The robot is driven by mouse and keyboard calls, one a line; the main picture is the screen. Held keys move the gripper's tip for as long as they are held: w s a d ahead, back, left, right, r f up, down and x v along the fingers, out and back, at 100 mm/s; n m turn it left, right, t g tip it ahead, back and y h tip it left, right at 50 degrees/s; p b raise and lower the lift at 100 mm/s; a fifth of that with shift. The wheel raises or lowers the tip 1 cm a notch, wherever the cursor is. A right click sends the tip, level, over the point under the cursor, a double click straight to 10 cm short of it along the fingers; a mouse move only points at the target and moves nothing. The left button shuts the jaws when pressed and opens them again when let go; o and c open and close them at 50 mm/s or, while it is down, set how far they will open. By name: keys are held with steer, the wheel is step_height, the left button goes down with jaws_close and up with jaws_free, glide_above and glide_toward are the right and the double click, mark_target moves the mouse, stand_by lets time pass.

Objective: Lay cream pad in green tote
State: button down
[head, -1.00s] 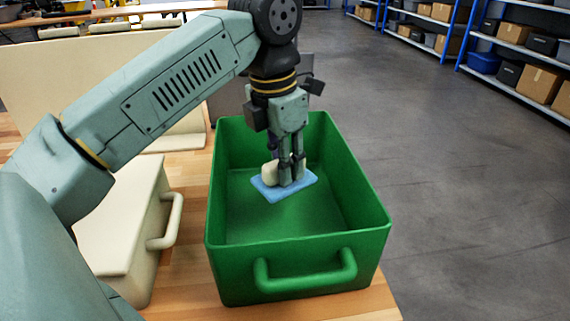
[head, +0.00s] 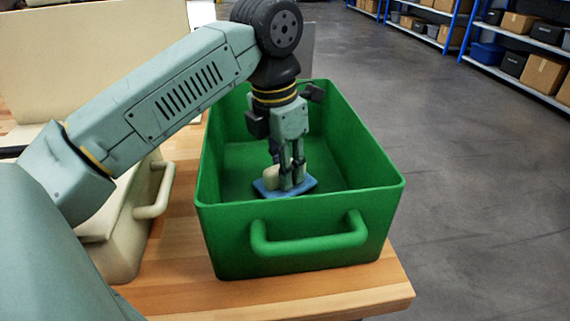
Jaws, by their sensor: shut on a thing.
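The green tote (head: 300,245) stands on the wooden bench with its handle side toward me. My gripper (head: 286,186) points straight down inside the tote's walls. It is shut on the cream pad, which shows as a small cream block (head: 271,177) left of the fingers. A flat blue sheet (head: 300,187) is directly under the block and fingertips; it looks joined to the block, but I cannot be sure. The tote's near wall hides the floor in front of the sheet, so I cannot tell whether the sheet touches the tote's floor.
A cream case with a handle (head: 154,197) stands on the bench left of the tote, partly behind my arm. A cream panel (head: 90,60) rises behind. The bench (head: 330,292) ends at the right, with open grey floor (head: 470,180) beyond. Shelves with boxes stand farther back.

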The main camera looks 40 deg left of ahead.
steer(key=shift+f+b, duration=0.3)
steer(key=c, duration=1.3)
jaws_free()
steer(key=shift+o, duration=0.6)
steer(key=shift+r, duration=0.1)
steer(key=shift+s+a+r+p, duration=0.1)
steer(key=shift+s+r+p, duration=0.1)
steer(key=shift+r+p, duration=1.25)
steer(key=shift+s+r+p, duration=0.2)
steer(key=shift+r+p, duration=0.7)
steer(key=shift+r, duration=1.05)
